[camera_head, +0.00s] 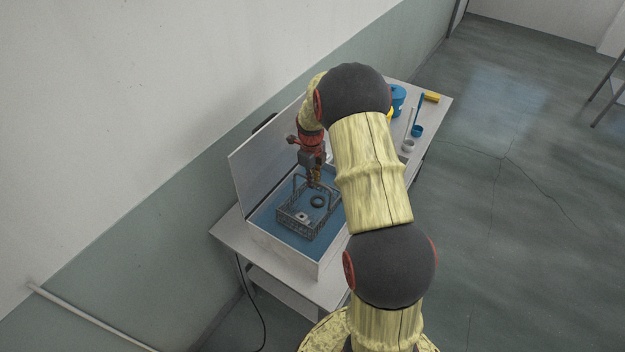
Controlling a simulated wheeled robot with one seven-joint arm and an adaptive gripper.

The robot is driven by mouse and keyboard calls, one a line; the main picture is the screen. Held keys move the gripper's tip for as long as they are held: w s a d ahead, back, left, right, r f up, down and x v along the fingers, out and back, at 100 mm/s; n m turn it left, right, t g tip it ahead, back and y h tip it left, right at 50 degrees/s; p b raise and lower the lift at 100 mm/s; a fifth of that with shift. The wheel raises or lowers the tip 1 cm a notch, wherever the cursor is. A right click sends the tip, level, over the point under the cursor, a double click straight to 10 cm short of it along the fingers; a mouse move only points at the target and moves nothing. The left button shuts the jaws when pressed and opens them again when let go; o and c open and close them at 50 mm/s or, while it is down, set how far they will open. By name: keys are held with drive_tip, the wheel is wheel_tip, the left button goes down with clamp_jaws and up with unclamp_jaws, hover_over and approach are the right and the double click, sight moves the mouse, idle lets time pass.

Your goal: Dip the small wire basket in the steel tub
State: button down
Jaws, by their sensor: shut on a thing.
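The small wire basket (292,224) is a dark mesh box with a raised handle, and it holds a dark ring and a small light block. It is within the outline of the steel tub (288,255), over or in the blue liquid; I cannot tell how deep it sits. The tub is a pale box with its lid (262,150) raised at the back left. My gripper (314,183) points down over the basket and is shut on its handle. The exact grip is small and partly hidden.
The tub stands on a white table (336,288) against the wall. A blue container (397,98), a yellow block (432,97) and small cups (408,146) stand at the table's far end. A dark cable hangs at the front.

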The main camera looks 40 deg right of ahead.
drive_tip(key=b, duration=0.5)
hover_over(312, 208)
drive_tip(key=shift+d+f, duration=0.1)
drive_tip(key=shift+f, duration=4.1)
drive_tip(key=shift+r, duration=0.1)
drive_tip(key=shift+r+p, duration=3.95)
drive_tip(key=shift+r, duration=4.2)
